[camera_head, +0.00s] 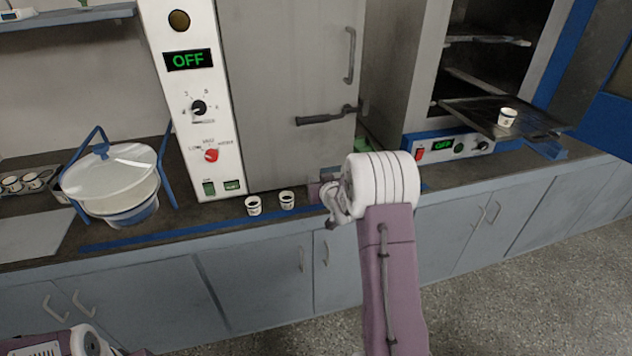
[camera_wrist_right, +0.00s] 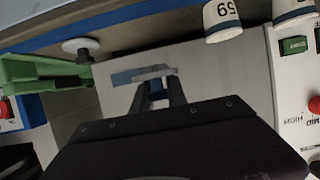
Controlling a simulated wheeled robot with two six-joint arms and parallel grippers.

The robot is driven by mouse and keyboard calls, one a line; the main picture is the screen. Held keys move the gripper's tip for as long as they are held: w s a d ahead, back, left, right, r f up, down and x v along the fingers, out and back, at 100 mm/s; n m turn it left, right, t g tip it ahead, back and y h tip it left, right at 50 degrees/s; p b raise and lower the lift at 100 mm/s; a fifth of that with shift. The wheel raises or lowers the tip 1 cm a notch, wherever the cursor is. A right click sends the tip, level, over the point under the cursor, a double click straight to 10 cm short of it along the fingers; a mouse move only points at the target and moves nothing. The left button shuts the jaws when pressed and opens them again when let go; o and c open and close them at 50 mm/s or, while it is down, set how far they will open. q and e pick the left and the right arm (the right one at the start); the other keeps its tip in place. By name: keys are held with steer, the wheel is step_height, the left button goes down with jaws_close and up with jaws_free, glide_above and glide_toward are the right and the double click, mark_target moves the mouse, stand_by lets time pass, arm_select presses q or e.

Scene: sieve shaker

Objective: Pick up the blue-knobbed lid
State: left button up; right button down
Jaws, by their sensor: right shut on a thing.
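The blue-knobbed lid (camera_head: 112,170) is white and domed. It sits on a white and blue vessel (camera_head: 135,209) at the left of the counter, between blue uprights. My right gripper (camera_head: 322,190) is well to the right of the lid, low in front of the tall grey door, and largely hidden by its own wrist. In the right wrist view its dark fingers (camera_wrist_right: 160,90) are close together at a flat grey-blue piece (camera_wrist_right: 140,75), which I cannot identify. My left gripper is out of view; only part of my left arm shows at the bottom left.
Two small white cups (camera_head: 253,206) (camera_head: 287,200) stand near the counter's front edge, left of my right gripper. A white control panel (camera_head: 190,90) stands beside the grey door (camera_head: 285,80). At right, an open oven has a pulled-out tray (camera_head: 475,117) holding another cup (camera_head: 507,118).

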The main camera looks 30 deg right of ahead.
steer(key=s+a+b, duration=0.3)
steer(key=s+b, duration=0.7)
steer(key=s, duration=0.6)
steer(key=shift+a+b, duration=0.4)
